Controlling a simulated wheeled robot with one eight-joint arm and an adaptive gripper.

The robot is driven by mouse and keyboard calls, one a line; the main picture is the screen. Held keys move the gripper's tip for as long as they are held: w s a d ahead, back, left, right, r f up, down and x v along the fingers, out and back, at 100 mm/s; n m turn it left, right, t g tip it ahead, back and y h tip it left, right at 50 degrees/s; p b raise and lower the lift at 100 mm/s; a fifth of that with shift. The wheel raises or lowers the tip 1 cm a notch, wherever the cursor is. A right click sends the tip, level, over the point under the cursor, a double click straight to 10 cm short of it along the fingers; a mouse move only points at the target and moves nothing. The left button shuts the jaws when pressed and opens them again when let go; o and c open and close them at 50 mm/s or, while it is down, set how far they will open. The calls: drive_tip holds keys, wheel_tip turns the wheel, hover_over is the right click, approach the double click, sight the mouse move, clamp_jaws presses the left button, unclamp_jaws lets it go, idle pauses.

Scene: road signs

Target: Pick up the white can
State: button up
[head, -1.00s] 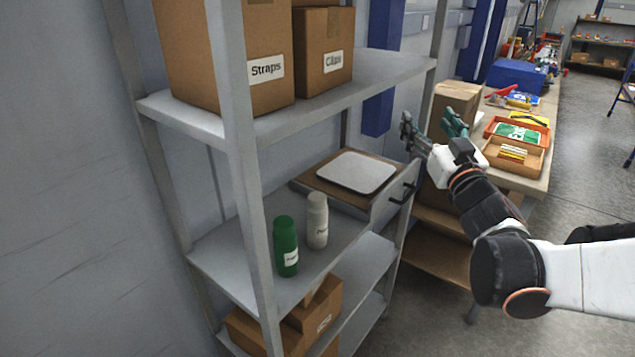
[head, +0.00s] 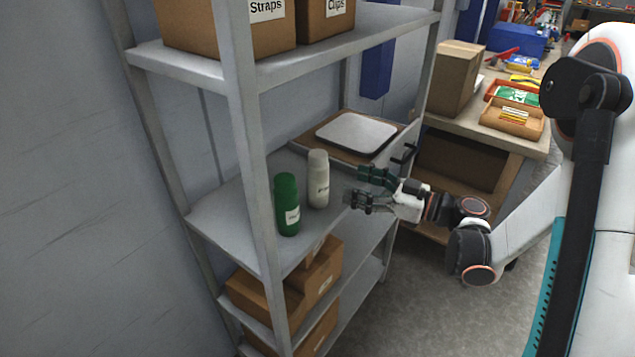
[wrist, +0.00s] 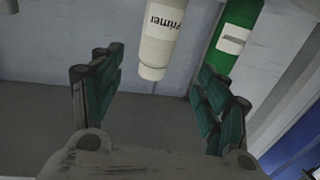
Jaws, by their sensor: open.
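The white can (head: 318,180) stands upright on the middle shelf in the head view, just right of and behind a green can (head: 287,205). My gripper (head: 354,187) is open and empty, just to the right of the white can, its fingers pointing left toward it. In the wrist view the white can (wrist: 160,40) appears upside down, labelled "Primer", beyond and between the fingers of my gripper (wrist: 155,90). The green can (wrist: 232,45) is beyond the right finger there. The fingers do not touch either can.
The grey shelf (head: 225,215) has a front upright (head: 245,130) left of the cans. A board with a white pad (head: 356,133) lies behind on the same shelf, with a black handle (head: 404,153) nearby. Labelled boxes (head: 325,18) sit above; cartons (head: 320,275) sit below.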

sight(328, 174)
drive_tip(key=b+x, duration=0.1)
drive_tip(key=x, duration=0.5)
drive_tip(key=shift+a, duration=0.1)
drive_tip(key=x, duration=0.1)
drive_tip(key=b+x, duration=0.1)
drive_tip(key=x, duration=0.2)
drive_tip(key=shift+w+f+b, duration=0.25)
drive_tip(key=shift+f+b, duration=0.1)
drive_tip(key=shift+w+a+r, duration=0.1)
drive_tip(key=shift+w+a, duration=0.2)
drive_tip(key=shift+a, duration=0.2)
drive_tip(key=c, duration=1.5)
drive_tip(key=shift+r, duration=0.1)
